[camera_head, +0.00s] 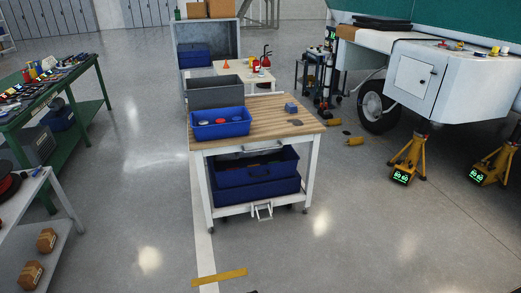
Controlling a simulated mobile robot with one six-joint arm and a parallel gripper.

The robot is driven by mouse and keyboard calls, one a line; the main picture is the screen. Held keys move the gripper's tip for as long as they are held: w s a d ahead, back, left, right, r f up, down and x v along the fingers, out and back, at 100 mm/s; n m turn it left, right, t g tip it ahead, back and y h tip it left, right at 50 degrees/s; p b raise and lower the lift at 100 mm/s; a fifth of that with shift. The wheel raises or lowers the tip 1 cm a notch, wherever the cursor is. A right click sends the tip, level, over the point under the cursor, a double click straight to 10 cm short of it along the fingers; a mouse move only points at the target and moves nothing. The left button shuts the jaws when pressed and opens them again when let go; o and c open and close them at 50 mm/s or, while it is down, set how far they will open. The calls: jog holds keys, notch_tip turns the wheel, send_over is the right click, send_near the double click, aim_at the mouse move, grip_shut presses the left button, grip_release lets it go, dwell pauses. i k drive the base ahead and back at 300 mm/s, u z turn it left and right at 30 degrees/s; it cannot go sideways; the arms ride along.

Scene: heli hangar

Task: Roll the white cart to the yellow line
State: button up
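The white cart (314,165) stands in the middle of the view, with a wooden top, white legs and small dark casters. A bar handle (262,148) runs across its near side, and a pedal-like bracket (263,212) sits low at the front. On its top are a blue bin (220,130), a grey bin (213,97) and a small blue box (291,108). Blue crates (257,190) fill the lower shelf. The short yellow line (219,277) lies on the floor nearer to me, apart from the cart. My gripper is not recognizable in view.
A green tool bench (90,108) and a grey shelf (40,257) stand at the left. A white vehicle (450,68) with yellow jacks (409,158) is at the right. Another small cart (262,80) is behind. The floor (340,245) between cart and line looks clear.

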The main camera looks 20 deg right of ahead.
aim_at(272, 127)
jog(key=u, duration=0.5)
jog(key=i, duration=0.85)
jog(key=u, duration=0.4)
